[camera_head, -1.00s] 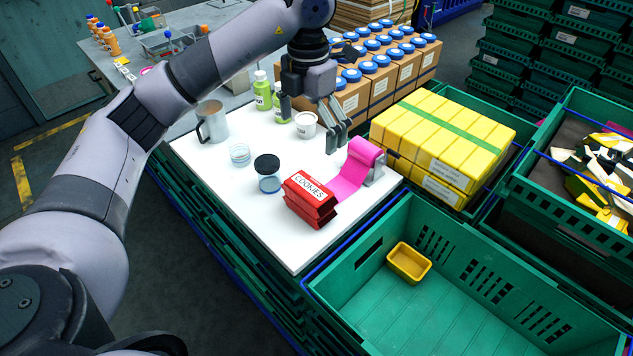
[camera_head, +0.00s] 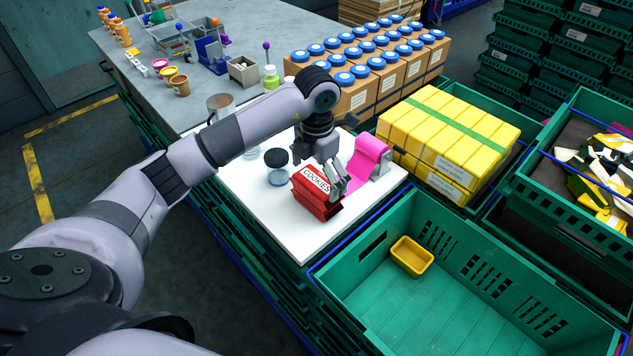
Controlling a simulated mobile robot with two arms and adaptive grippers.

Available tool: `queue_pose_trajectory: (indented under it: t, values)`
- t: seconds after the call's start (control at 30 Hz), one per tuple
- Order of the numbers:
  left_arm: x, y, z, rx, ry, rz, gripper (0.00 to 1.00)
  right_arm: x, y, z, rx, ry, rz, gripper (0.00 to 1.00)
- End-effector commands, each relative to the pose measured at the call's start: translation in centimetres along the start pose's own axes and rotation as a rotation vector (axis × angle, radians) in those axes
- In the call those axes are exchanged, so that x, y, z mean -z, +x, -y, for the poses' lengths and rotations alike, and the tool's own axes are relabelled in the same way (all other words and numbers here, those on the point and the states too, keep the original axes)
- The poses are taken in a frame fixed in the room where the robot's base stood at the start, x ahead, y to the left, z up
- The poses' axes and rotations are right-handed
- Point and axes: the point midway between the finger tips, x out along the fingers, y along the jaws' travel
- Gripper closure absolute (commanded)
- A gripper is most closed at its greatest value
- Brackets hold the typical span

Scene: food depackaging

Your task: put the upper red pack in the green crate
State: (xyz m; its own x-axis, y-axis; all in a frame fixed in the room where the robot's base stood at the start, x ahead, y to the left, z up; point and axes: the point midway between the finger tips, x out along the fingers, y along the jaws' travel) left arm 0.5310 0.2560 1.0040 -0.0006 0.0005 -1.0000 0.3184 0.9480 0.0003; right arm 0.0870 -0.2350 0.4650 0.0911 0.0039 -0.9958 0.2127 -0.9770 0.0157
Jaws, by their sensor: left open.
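Two red packs are stacked on the white board (camera_head: 283,234); the upper red pack (camera_head: 315,184) has a white COOKIES label. The lower red pack (camera_head: 318,206) shows beneath it. My left gripper (camera_head: 341,190) is open, pointing down at the right edge of the upper pack, with its fingers partly over it. I cannot tell whether they touch it. The green crate (camera_head: 388,315) stands in front and to the right, with a small yellow tub (camera_head: 411,257) inside. My right gripper is not in view.
A pink strip on a holder (camera_head: 368,159) stands close behind the gripper. A jar with a black lid (camera_head: 277,167) is left of the packs. Yellow packs (camera_head: 449,137) stand right of the board. Most of the green crate's floor is bare.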

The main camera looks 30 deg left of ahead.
Motion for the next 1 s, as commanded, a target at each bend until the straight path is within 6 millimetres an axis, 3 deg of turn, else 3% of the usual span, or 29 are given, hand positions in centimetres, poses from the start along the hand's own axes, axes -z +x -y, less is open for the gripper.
queue_pose_trajectory:
  t: [0.03, 0.2, 0.47, 1.0]
  values:
    - [0.1, 0.4, 0.0, 0.003, 0.000, -0.005, 0.00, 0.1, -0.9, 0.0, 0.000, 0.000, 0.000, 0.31]
    - [0.0, 2.3, -0.1, 0.000, 0.000, -0.001, 0.00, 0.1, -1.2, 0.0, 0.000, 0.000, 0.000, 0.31]
    - [0.0, 2.6, -0.1, 0.000, 0.001, 0.001, 0.01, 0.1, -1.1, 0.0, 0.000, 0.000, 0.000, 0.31]
    - [0.0, 2.5, -0.1, 0.000, 0.001, 0.001, 0.37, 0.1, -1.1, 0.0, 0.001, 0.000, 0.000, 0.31]
